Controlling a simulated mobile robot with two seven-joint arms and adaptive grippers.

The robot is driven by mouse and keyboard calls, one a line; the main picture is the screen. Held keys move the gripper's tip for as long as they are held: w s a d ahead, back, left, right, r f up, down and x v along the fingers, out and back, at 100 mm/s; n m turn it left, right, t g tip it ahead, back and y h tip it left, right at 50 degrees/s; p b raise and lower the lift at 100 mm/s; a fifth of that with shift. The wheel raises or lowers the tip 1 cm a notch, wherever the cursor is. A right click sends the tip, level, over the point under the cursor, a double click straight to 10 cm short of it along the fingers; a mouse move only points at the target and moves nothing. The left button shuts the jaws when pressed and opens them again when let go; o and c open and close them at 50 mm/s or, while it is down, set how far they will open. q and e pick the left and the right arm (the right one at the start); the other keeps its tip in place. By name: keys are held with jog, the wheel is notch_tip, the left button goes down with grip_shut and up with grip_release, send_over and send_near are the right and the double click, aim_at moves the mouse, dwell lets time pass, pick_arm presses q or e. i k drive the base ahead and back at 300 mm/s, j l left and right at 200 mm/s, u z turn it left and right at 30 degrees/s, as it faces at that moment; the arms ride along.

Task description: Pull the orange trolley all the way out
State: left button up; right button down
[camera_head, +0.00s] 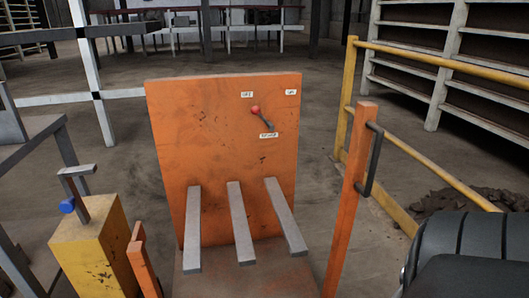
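The orange trolley (170,140) stands in the middle of the head view. It shows a tall upright orange plate, a worn orange base below it, and several grey bars sticking out towards me. A small lever with a red knob (255,110) and white labels are on the plate. An orange post (343,220) with a dark handle (372,160) stands at the right front, and a shorter orange post (142,262) at the left front. I cannot tell whether these posts join the trolley, as their lower ends are cut off. Neither gripper is in view.
A yellow pillar (95,255) with a blue-knobbed lever (68,205) stands at the lower left. A yellow railing (440,62) runs along the right, beside a dark rubble heap (470,200). A dark ribbed shape fills the lower right corner. Open floor (320,75) lies behind.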

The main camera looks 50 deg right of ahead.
aim_at(229, 179)
jog(key=z, duration=1.65)
